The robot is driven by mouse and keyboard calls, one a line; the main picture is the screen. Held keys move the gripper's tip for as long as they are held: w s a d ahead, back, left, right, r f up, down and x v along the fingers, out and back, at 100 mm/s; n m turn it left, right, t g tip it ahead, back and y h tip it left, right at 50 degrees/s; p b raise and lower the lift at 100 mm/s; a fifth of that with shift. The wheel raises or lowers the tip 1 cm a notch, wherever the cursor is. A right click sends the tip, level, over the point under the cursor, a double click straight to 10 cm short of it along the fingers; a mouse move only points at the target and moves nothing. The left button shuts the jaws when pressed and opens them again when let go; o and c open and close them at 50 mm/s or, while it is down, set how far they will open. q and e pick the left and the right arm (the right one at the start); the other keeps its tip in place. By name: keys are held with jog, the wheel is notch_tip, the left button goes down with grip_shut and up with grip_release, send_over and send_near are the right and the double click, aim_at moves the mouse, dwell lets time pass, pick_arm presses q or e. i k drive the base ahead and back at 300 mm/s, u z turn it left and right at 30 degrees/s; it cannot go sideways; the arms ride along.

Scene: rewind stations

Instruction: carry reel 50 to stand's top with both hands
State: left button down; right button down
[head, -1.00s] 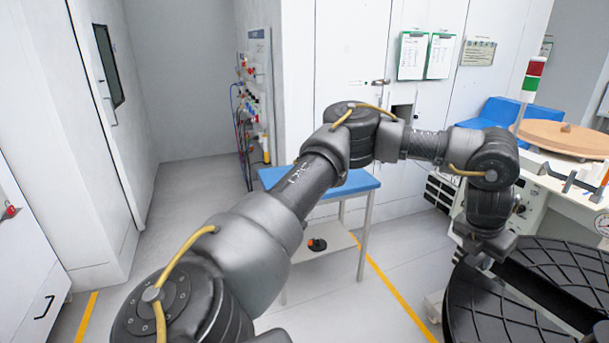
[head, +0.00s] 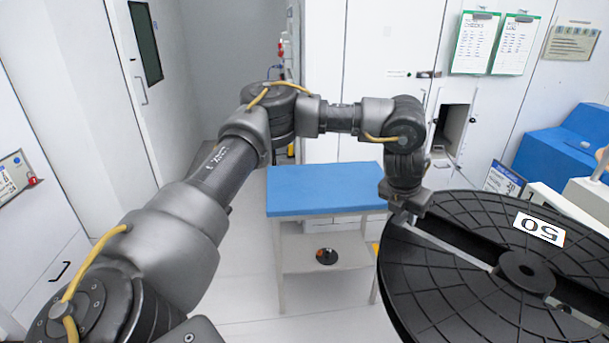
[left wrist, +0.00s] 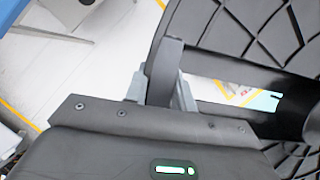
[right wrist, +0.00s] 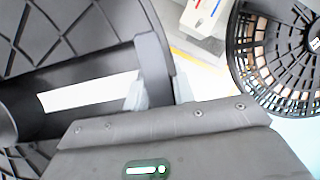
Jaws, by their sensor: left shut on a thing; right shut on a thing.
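Reel 50 (head: 470,245) is a large black ribbed disc with a round hub and a white "50" label, at the lower right of the head view. My left gripper (head: 405,212) is shut on its rim at the left edge; the grip also shows in the left wrist view (left wrist: 165,85). My right gripper (right wrist: 155,85) is shut on the reel's rim in the right wrist view and lies outside the head view. The stand (head: 325,190) has a flat, empty blue top, left of the reel and apart from it.
A small dark round object (head: 327,256) lies on the stand's lower shelf. White cabinets (head: 375,40) with clipboards stand behind. Blue equipment (head: 565,150) is at the right. Another black slatted reel (right wrist: 280,60) shows in the right wrist view. Floor left of the stand is clear.

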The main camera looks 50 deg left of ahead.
aim_at(329, 181)
jog(key=u, duration=0.5)
jog(key=i, duration=1.3)
jog(key=u, duration=0.9)
jog(key=i, duration=0.95)
jog(key=u, duration=0.3)
